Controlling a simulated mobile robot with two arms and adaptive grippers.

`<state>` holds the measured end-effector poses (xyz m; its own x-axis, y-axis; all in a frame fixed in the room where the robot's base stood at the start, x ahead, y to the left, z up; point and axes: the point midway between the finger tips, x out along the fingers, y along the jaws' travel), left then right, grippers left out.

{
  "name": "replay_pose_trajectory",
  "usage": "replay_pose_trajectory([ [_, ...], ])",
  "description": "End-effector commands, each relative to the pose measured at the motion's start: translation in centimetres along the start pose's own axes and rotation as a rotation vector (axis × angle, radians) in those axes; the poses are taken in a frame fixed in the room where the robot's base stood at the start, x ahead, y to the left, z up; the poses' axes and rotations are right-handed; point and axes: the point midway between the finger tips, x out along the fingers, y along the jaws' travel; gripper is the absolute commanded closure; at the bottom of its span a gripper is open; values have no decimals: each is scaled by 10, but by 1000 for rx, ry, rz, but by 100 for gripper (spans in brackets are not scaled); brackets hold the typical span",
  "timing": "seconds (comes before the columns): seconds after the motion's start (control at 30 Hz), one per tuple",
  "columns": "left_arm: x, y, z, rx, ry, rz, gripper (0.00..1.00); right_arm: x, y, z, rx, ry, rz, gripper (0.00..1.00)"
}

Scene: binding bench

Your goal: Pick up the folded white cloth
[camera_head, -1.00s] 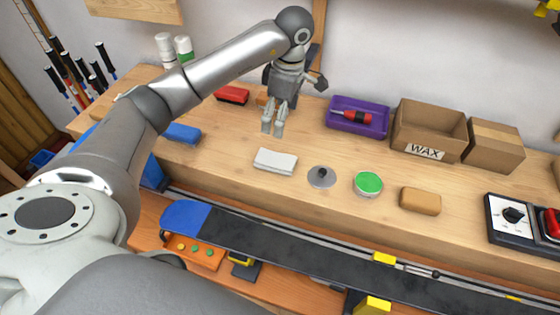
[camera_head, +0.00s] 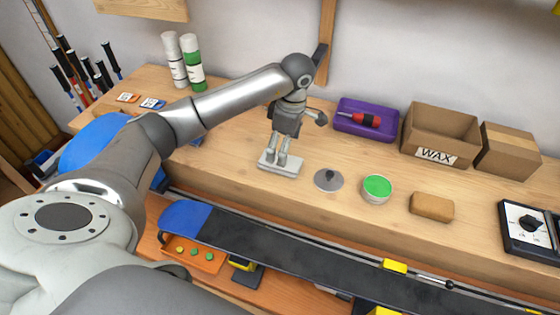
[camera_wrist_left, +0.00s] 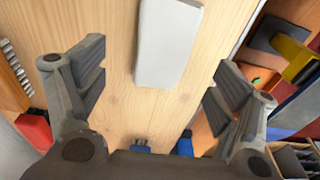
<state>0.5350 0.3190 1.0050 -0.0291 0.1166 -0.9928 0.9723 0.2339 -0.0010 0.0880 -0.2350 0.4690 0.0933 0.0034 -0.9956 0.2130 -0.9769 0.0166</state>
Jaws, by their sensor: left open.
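The folded white cloth (camera_head: 281,168) lies flat on the wooden bench near its front edge. My left gripper (camera_head: 276,163) is over the cloth in the head view, fingers pointing down. In the left wrist view the cloth (camera_wrist_left: 168,42) lies ahead of and between the spread fingers of my left gripper (camera_wrist_left: 158,85), which is open and empty. Its fingers do not touch the cloth in that view. In the head view the fingers hide part of the cloth. My right gripper is not in view.
A grey round lid (camera_head: 328,180), green-topped tin (camera_head: 376,189) and tan block (camera_head: 431,207) stand right of the cloth. Behind are a purple tray (camera_head: 382,132) and a WAX box (camera_head: 439,135). A snowboard or ski (camera_head: 300,250) runs along the front.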

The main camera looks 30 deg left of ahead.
Motion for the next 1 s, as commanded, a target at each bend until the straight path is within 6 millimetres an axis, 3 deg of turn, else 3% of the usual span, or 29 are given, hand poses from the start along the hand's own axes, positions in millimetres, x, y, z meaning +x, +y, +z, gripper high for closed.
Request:
replay_pose_trajectory([
  [0.17, 11, -3, 0, 0, 1, -4, 14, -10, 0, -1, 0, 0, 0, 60],
  [0.5, 51, -5, 0, 0, 0, -1, 14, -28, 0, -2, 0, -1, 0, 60],
  [0.77, 54, -4, 0, 0, 0, 1, 14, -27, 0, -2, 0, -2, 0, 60],
  [1.0, 54, -4, 0, 0, 0, 1, 45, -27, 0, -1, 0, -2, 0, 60],
])
